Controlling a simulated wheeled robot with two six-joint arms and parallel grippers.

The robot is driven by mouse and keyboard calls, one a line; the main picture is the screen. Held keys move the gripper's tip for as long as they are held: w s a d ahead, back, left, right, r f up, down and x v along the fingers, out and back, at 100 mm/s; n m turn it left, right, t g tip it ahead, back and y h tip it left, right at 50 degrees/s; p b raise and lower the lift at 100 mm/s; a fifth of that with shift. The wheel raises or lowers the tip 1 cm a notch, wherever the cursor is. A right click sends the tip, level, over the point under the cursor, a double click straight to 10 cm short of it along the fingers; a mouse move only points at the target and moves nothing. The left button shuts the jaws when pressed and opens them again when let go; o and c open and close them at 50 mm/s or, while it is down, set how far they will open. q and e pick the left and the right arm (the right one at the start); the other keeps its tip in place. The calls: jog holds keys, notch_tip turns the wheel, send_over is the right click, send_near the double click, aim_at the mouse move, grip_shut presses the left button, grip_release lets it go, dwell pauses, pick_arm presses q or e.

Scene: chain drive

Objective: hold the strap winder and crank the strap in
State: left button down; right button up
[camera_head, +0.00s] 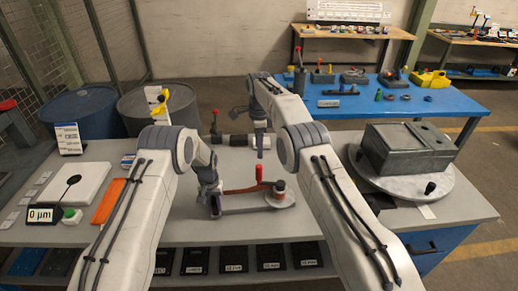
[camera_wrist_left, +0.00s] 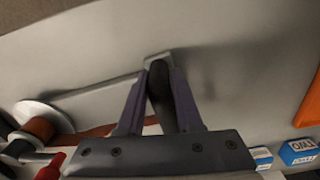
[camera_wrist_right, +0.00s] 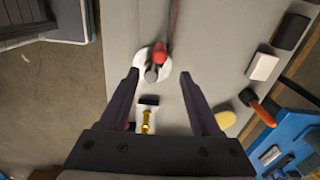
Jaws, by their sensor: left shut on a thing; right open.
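The strap winder (camera_head: 238,208) stands on the grey table, a flat plate with a dark spool (camera_head: 280,187) at its right end and a crank with an upright red knob (camera_head: 259,173). A red strap (camera_wrist_left: 100,131) runs along it. My left gripper (camera_wrist_left: 160,72) is shut on the winder's dark handle (camera_wrist_left: 158,96), at the end away from the spool. My right gripper (camera_wrist_right: 157,76) is open and empty, above and behind the winder in the head view. In the right wrist view a red knob (camera_wrist_right: 160,52) on a white disc lies just ahead of its fingertips; I cannot tell how far below.
A green-grey box (camera_head: 408,147) sits on a round turntable at right. At left are a white plate (camera_head: 68,190), a gauge reading 0 µm (camera_head: 41,214) and an orange bar (camera_head: 108,201). A dark roller (camera_head: 238,140) lies behind the winder. A blue bench (camera_head: 400,98) stands beyond.

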grip_shut()
jog(key=shift+s+a+f+n+t+h, duration=0.15)
jog(key=shift+n+t+h, duration=0.1)
jog(key=shift+n, duration=0.2)
jog(key=shift+s+a+r+n+t+h, duration=0.15)
jog(key=shift+n+h, duration=0.1)
jog(key=shift+n, duration=0.2)
jog(key=s+a+f+n+t, duration=0.1)
jog(key=s+a+n+t, duration=0.2)
jog(key=s+n, duration=0.8)
jog(key=w+d+f, duration=0.2)
jog(key=w+f, duration=0.6)
jog(key=f, duration=0.1)
jog(key=shift+d+f+n, duration=0.15)
jog(key=shift+f+n, duration=0.05)
jog(key=shift+n, duration=0.2)
